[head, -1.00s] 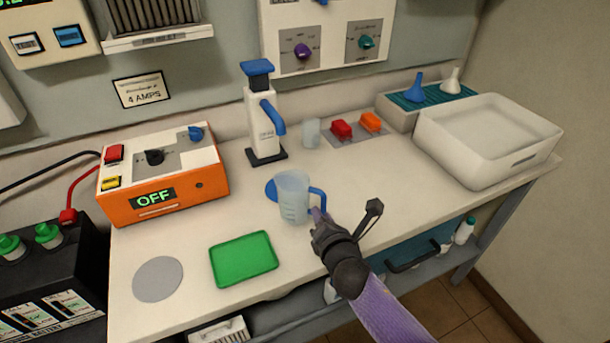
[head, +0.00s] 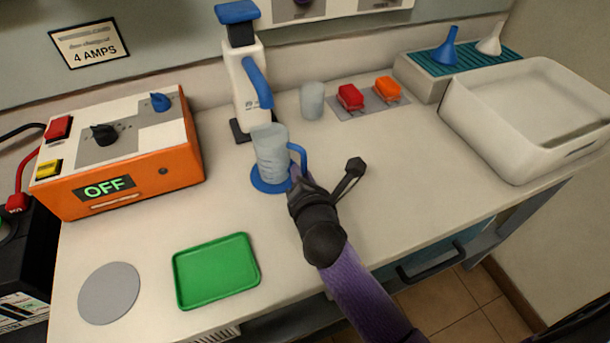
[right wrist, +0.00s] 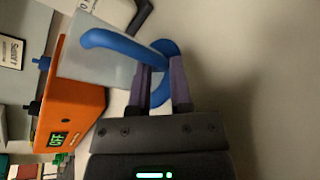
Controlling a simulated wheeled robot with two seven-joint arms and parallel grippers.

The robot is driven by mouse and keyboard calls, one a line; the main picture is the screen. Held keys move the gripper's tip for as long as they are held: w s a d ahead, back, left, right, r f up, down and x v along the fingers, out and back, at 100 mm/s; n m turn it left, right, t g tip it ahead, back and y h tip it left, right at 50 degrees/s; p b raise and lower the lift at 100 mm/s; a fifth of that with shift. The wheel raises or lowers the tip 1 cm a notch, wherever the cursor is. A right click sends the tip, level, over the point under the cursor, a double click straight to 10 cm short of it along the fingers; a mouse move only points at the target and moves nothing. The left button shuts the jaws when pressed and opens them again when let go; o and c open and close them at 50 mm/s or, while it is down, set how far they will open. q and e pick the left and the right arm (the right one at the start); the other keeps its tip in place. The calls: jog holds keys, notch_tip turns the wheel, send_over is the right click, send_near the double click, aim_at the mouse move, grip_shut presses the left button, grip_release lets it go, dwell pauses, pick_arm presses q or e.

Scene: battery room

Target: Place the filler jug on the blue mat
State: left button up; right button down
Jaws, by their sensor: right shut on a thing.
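The filler jug (head: 271,155) is a pale translucent cup with a blue handle (head: 298,158). My right gripper (head: 300,184) is shut on this handle, on the jug's right side. The round blue mat (head: 259,184) lies under the jug, its rim showing around the jug's base. I cannot tell whether the base touches the mat or hangs just above it. In the right wrist view the handle (right wrist: 115,43) lies at the fingers of my right gripper (right wrist: 162,88), with the jug body (right wrist: 82,65) at the left. My left gripper is not in view.
A white dispenser (head: 244,85) with a blue spout stands close behind the jug. A clear cup (head: 312,100) is behind right. A green tray (head: 216,271) and grey disc (head: 109,293) lie at front left. An orange charger (head: 120,150) stands left; a white basin (head: 525,120) right.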

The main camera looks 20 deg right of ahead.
jog(key=shift+f, duration=0.15)
jog(key=c, duration=0.5)
grip_release()
jog(key=shift+c, duration=0.2)
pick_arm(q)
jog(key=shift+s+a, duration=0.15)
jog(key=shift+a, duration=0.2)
pick_arm(e)
jog(key=shift+s+r, duration=0.3)
jog(key=shift+r, duration=0.05)
jog(key=p+v, duration=0.2)
jog(key=v, duration=0.9)
jog(key=shift+a+f, duration=0.1)
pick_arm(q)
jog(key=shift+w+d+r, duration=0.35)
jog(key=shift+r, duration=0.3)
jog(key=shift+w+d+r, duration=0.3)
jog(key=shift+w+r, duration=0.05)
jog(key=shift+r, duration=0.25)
pick_arm(e)
jog(key=shift+s, duration=0.2)
